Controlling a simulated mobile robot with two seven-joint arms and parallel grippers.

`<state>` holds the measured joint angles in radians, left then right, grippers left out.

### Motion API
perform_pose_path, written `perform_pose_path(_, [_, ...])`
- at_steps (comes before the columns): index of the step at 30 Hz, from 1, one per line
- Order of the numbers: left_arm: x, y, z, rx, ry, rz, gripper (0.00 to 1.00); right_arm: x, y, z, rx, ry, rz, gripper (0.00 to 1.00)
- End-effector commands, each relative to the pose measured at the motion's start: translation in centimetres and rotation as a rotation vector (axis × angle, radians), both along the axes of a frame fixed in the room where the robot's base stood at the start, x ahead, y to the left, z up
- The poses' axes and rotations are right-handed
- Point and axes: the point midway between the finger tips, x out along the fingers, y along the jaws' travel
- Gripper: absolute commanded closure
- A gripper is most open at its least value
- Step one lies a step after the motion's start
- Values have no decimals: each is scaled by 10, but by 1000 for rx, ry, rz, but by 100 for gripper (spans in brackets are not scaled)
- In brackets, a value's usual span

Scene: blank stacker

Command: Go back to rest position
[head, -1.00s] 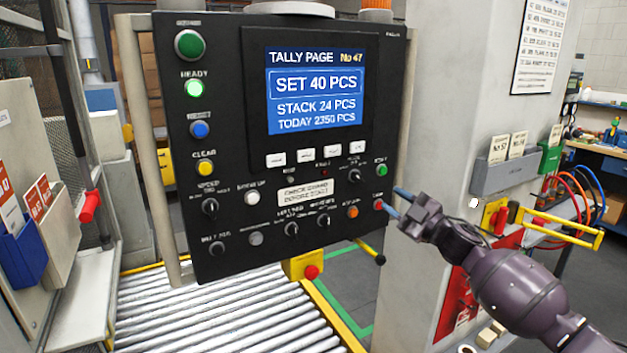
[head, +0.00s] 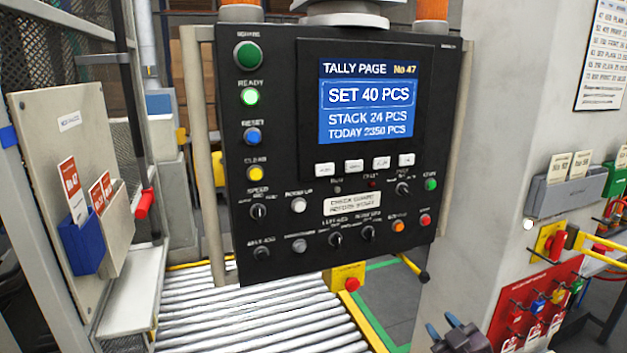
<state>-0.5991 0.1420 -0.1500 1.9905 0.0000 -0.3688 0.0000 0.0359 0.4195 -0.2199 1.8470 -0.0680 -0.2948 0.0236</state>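My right gripper (head: 443,327) shows at the bottom edge, right of centre, with its two blue fingertips apart and nothing between them. It is below the control panel (head: 290,215) and clear of it. The rest of my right arm is mostly cut off by the lower edge. My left gripper is not in view. The panel's screen (head: 367,100) reads TALLY PAGE No 47, SET 40 PCS, STACK 24 PCS, TODAY 2350 PCS.
A roller conveyor (head: 250,325) runs under the panel. A yellow box with a red button (head: 352,284) hangs below it. A grey pillar (head: 510,120) with a red lock board (head: 535,310) stands right. A card holder (head: 80,245) is at left.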

Motion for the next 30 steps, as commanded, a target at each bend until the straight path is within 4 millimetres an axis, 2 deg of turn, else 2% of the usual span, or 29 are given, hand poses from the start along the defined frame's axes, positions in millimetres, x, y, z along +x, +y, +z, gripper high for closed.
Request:
perform_pose_path(1, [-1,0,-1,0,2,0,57,-19,0,-19,33,47,-19,63])
perform_pose_path(6, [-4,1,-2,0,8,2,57,-80,-1,-70,134,186,-89,63])
perform_pose_path(15, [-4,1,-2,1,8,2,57,-191,-8,-142,280,382,-232,63])
perform_pose_path(18, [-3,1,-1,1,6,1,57,-222,-10,-163,299,440,-271,63])
perform_pose_path(21, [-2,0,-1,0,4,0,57,-243,-11,-175,308,478,-295,63])
perform_pose_path(24, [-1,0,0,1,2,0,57,-254,-13,-181,308,499,-304,63])
perform_pose_path(30, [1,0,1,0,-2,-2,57,-258,-13,-183,307,505,-307,63])
